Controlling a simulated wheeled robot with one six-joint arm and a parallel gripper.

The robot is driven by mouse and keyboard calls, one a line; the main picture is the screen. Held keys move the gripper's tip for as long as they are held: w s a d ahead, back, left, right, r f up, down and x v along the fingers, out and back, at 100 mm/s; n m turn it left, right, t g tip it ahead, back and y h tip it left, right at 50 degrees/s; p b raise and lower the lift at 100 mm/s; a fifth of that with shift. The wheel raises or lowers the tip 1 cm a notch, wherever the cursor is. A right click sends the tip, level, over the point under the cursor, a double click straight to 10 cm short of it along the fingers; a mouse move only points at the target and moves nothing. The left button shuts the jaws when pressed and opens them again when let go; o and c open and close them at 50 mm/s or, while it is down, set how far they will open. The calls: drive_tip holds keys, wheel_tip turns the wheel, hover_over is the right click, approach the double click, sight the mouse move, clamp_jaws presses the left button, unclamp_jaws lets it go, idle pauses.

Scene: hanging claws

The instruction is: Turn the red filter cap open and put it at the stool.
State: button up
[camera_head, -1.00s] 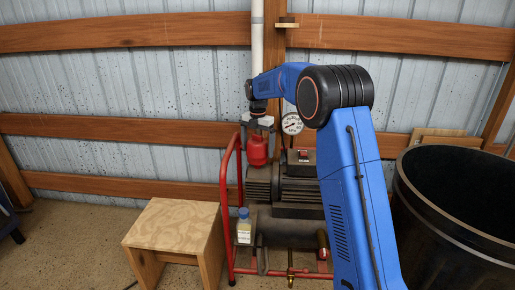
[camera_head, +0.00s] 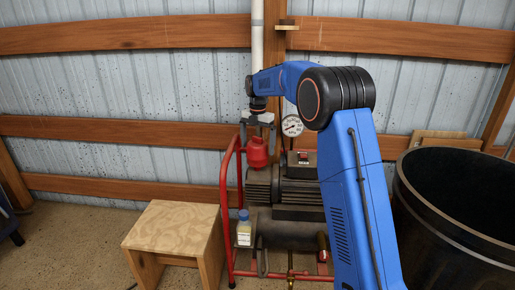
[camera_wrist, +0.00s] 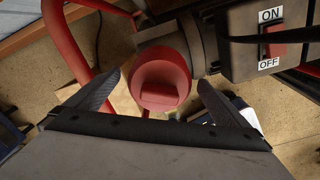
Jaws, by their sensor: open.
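The red filter cap (camera_head: 257,156) sits on the compressor, at the upper left of the motor. In the wrist view the round red cap (camera_wrist: 161,81) with a raised bar across its face lies between the two fingers, with gaps on both sides. My gripper (camera_head: 258,130) is open just above the cap, its fingers pointing down at it. It also shows in the wrist view (camera_wrist: 153,90). The wooden stool (camera_head: 172,229) stands on the floor to the left of the compressor, its top bare.
The compressor's red tube frame (camera_head: 224,190) rises just left of the cap. A gauge (camera_head: 292,126) and the motor switch (camera_head: 303,156) are on the right. A bottle (camera_head: 244,228) stands near the stool. A black bin (camera_head: 440,225) is at the right.

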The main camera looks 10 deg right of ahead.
sight(257, 137)
drive_tip(key=shift+r, duration=1.8)
drive_tip(key=shift+s+r, duration=0.1)
drive_tip(key=s+d+r+m+t, duration=0.1)
drive_tip(key=s+r+m, duration=0.25)
drive_tip(key=s, duration=0.55)
drive_tip(key=s+d+r+m+t, duration=0.1)
drive_tip(key=s+d+r+m, duration=0.1)
drive_tip(key=s+m, duration=0.5)
drive_tip(key=s+d+r+m, duration=0.1)
drive_tip(key=s+r+m, duration=0.15)
drive_tip(key=s, duration=0.85)
drive_tip(key=s+d+f+m+t, duration=0.1)
drive_tip(key=s+f+m, duration=0.2)
drive_tip(key=s, duration=0.6)
drive_tip(key=s+d+f+m+t, duration=0.1)
drive_tip(key=s+f+m, duration=0.3)
drive_tip(key=s, duration=0.6)
drive_tip(key=s+d+f+m, duration=0.1)
drive_tip(key=s+f+m, duration=0.3)
drive_tip(key=s+m, duration=0.3)
drive_tip(key=s, duration=0.3)
drive_tip(key=shift+s+t, duration=0.15)
drive_tip(key=shift+t, duration=0.25)
drive_tip(key=shift+f, duration=0.1)
drive_tip(key=shift+c, duration=0.3)
